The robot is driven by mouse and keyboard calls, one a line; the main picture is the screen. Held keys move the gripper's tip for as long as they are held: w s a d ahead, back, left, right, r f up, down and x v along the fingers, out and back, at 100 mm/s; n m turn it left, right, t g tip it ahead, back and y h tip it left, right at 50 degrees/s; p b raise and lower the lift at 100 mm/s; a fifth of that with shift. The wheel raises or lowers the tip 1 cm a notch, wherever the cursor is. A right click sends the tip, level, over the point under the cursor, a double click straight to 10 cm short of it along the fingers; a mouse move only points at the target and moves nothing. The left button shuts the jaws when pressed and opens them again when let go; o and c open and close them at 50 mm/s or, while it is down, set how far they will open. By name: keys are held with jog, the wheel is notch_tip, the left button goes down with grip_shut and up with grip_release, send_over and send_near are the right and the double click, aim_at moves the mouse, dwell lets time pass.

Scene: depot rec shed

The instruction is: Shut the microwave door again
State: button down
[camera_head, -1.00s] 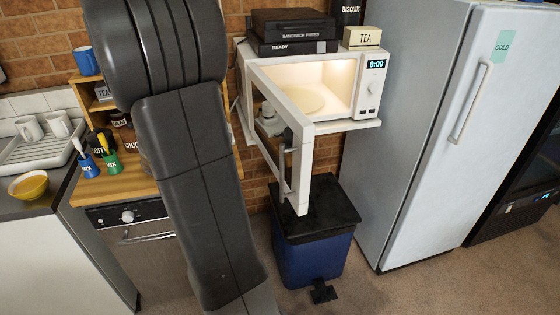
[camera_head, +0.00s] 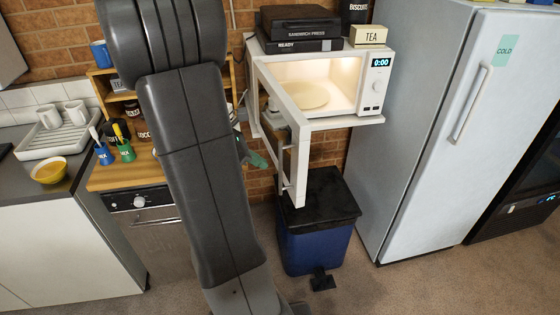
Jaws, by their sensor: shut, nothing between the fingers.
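The white microwave (camera_head: 376,92) stands on a wall shelf, lit inside, with a pale turntable (camera_head: 300,96) and a 0:00 display. Its door (camera_head: 299,165) stands wide open, hinged on the left and swung out toward me. The door's dark vertical handle (camera_head: 285,165) is near its free edge. My gripper (camera_head: 258,160) shows only in part, grey and green, from behind my arm. It is shut and empty, left of the door's free edge. Whether it touches the door cannot be told.
Black boxes (camera_head: 298,30) and a TEA tin (camera_head: 368,35) sit on the microwave. A blue bin with a black lid (camera_head: 320,195) stands under the door. A tall fridge (camera_head: 425,120) is close on the right. A wooden counter (camera_head: 125,176) with cups is on the left.

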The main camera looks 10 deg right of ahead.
aim_at(290, 168)
jog(key=shift+w+d+f+p, duration=0.2)
jog(key=shift+d+f, duration=0.15)
jog(key=shift+d, duration=0.65)
jog(key=shift+w+d+f+p, duration=0.15)
jog(key=shift+d+f, duration=0.2)
jog(key=shift+d, duration=0.65)
jog(key=shift+w+d+f+p, duration=0.1)
jog(key=shift+d+f+p, duration=0.2)
jog(key=shift+d, duration=0.7)
